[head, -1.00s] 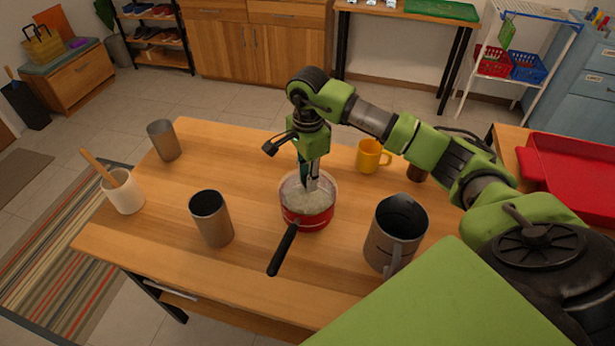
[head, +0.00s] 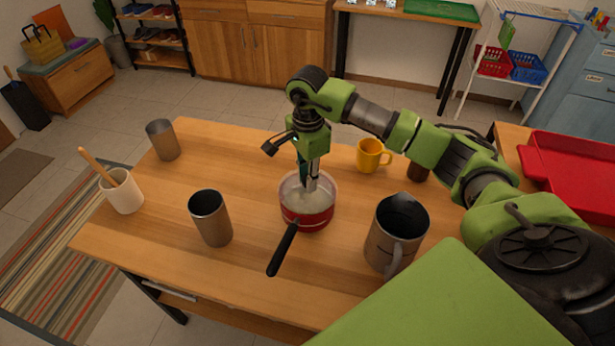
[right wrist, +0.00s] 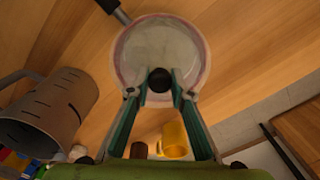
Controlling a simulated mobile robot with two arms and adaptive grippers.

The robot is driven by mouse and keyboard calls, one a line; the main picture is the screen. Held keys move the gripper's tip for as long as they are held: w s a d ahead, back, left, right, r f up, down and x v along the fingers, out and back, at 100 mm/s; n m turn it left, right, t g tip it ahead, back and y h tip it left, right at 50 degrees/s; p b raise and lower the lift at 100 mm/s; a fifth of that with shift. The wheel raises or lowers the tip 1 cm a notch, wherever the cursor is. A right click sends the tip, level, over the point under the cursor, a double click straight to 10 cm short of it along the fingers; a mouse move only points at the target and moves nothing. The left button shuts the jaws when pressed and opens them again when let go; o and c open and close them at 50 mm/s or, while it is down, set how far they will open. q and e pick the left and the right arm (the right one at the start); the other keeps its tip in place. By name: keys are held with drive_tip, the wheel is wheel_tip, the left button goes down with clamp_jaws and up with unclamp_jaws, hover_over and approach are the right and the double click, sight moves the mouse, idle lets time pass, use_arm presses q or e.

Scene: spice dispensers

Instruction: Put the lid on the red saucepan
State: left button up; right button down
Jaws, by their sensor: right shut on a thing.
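The red saucepan (head: 307,217) stands on the wooden table with its black handle (head: 284,250) toward the near edge. A clear lid (right wrist: 160,48) with a round black knob (right wrist: 159,80) lies over the pan's mouth in the right wrist view. The lid also shows in the head view (head: 296,196), at the pan's rim. Whether it is fully seated I cannot tell. My right gripper (head: 312,184) points down over the pan; in the right wrist view its fingers (right wrist: 160,88) are shut on the knob. My left gripper is not in view.
A grey metal pitcher (head: 396,236) stands right of the pan, a yellow mug (head: 370,156) behind right. Metal cups (head: 211,220) and a white crock (head: 123,194) with a wooden utensil stand left.

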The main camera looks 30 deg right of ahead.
drive_tip(key=shift+f, duration=0.3)
drive_tip(key=c, duration=1.2)
unclamp_jaws()
drive_tip(key=shift+c, duration=0.2)
drive_tip(key=shift+r, duration=0.1)
drive_tip(key=shift+r+p, duration=1.8)
drive_tip(key=shift+r, duration=1.65)
